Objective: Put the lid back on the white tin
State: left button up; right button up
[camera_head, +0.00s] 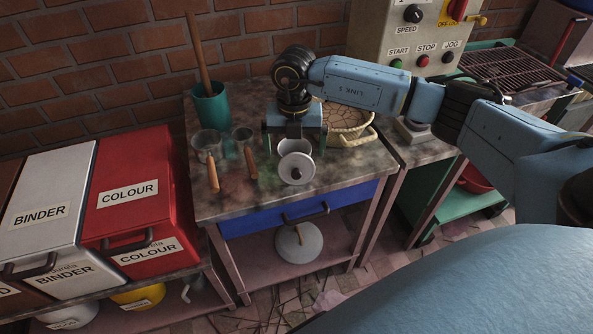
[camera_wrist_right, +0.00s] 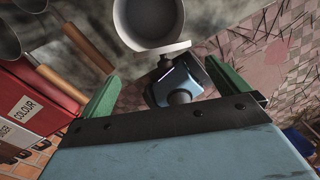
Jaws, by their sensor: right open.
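The white tin (camera_head: 293,146) stands open on the worktop near its front edge. Its round grey inside shows at the top of the right wrist view (camera_wrist_right: 152,18). The pale lid (camera_head: 304,177), a disc with a black knob, is just in front of the tin and off its mouth. I cannot tell whether it lies flat or leans on the tin. My right gripper (camera_head: 294,145) is just behind and above the tin. Its green fingers are apart, with nothing clearly gripped between them (camera_wrist_right: 162,78). My left gripper is not in view.
Two ladles (camera_head: 208,141) with wooden handles lie left of the tin, and a teal cup (camera_head: 211,104) stands behind them. A round basket (camera_head: 347,118) is behind right. A red bin (camera_head: 130,180) is at the left. Bare worktop (camera_head: 235,203) lies at front left.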

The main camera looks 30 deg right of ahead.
aim_at(296, 168)
notch_tip(296, 168, down, 3)
jog(key=shift+r, duration=0.1)
jog(key=shift+f, duration=0.35)
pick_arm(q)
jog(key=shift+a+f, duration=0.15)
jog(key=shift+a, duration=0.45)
pick_arm(e)
jog(key=f, duration=0.5)
jog(key=shift+d+f+b, duration=0.15)
jog(key=shift+d+b, duration=0.1)
jog(key=shift+b, duration=0.05)
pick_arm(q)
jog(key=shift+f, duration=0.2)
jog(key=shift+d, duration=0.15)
pick_arm(e)
jog(key=shift+c, duration=0.3)
jog(key=c, duration=0.8)
jog(key=shift+c, duration=0.2)
